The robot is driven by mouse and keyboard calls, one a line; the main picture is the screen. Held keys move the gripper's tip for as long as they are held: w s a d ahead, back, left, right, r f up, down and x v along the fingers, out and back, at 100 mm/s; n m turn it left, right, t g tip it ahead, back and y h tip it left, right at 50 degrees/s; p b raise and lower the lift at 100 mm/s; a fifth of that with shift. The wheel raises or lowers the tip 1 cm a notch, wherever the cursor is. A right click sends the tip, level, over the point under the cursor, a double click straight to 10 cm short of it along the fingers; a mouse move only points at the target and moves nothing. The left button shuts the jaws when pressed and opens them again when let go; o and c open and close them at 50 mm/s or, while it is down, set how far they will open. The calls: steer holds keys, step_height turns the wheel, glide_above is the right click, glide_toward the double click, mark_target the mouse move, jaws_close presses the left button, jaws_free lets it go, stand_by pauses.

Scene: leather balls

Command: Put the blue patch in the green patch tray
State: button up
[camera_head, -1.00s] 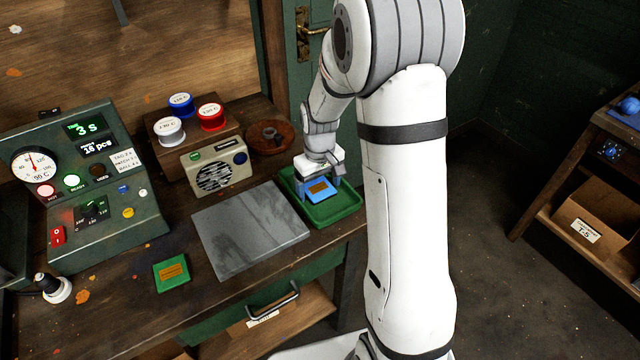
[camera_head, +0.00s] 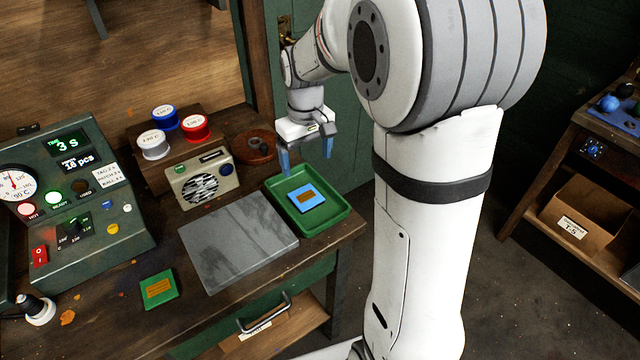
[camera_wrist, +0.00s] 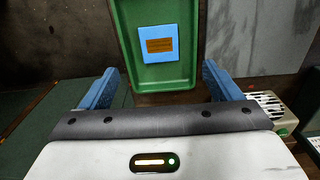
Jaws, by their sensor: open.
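The blue patch (camera_head: 305,197), with an orange-brown label, lies flat inside the green patch tray (camera_head: 335,213) at the right end of the bench. In the wrist view the patch (camera_wrist: 148,44) lies on the floor of the tray (camera_wrist: 179,75), clear of its walls. My gripper (camera_head: 305,160) is open and empty above the tray's back edge. Its two blue fingers show apart in the wrist view (camera_wrist: 157,88), with nothing between them. The patch does not touch the fingers.
A grey slab (camera_head: 237,241) lies left of the tray. A green patch (camera_head: 158,289) lies near the bench's front. A radio (camera_head: 203,178), a brown round dish (camera_head: 254,147), several coloured-lid tins (camera_head: 165,119) and a control console (camera_head: 75,215) stand behind and left.

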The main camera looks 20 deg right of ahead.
steer(key=s+r+m+t, duration=0.2)
steer(key=s+r+m, duration=0.1)
steer(key=s, duration=1.7)
steer(key=shift+r+t, duration=0.15)
steer(key=shift+t, duration=0.15)
steer(key=shift+d, duration=0.1)
